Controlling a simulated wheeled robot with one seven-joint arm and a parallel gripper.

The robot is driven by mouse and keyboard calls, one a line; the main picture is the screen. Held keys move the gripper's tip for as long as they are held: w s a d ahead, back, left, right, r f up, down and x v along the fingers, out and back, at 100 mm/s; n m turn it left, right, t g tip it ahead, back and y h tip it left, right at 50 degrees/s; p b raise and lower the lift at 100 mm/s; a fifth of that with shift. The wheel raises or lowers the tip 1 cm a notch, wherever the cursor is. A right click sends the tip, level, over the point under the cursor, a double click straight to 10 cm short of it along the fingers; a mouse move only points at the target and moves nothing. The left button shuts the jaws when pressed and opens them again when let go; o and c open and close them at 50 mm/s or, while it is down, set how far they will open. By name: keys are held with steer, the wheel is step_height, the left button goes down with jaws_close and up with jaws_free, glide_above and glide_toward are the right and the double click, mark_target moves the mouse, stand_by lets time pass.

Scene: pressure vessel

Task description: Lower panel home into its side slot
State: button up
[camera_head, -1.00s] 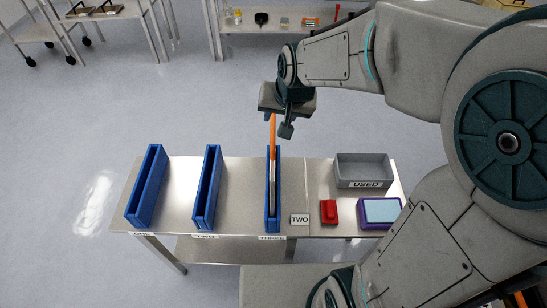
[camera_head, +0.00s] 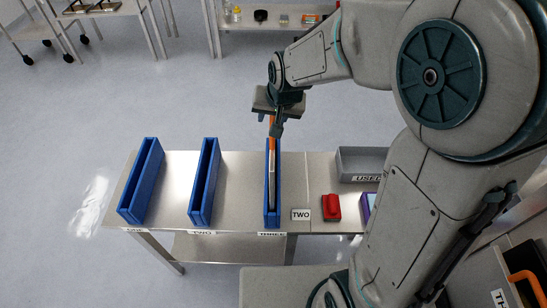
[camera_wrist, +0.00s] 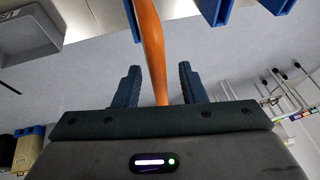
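The panel (camera_head: 272,163) shows edge-on in the head view, a thin grey plate with an orange upper part (camera_head: 271,132). It stands in the blue side slot labelled THREE (camera_head: 266,212), the right one of three; how deep it sits is hidden by the slot walls. Two other blue slots, labelled ONE (camera_head: 127,213) and TWO (camera_head: 196,213), look empty. My gripper (camera_head: 275,122) is at the panel's top, above the far end of the slot. In the wrist view, my fingers (camera_wrist: 160,85) stand apart on both sides of the orange bar (camera_wrist: 152,42), with visible gaps.
A grey USED bin (camera_head: 362,164) and a purple box (camera_head: 367,208) are partly hidden by my arm. Slots stand apart with bare table between.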

jaws_close()
steer(key=shift+r, duration=0.15)
step_height(320, 180, up, 11)
steer(key=p, duration=0.7)
stand_by(1.1)
stand_by(0.6)
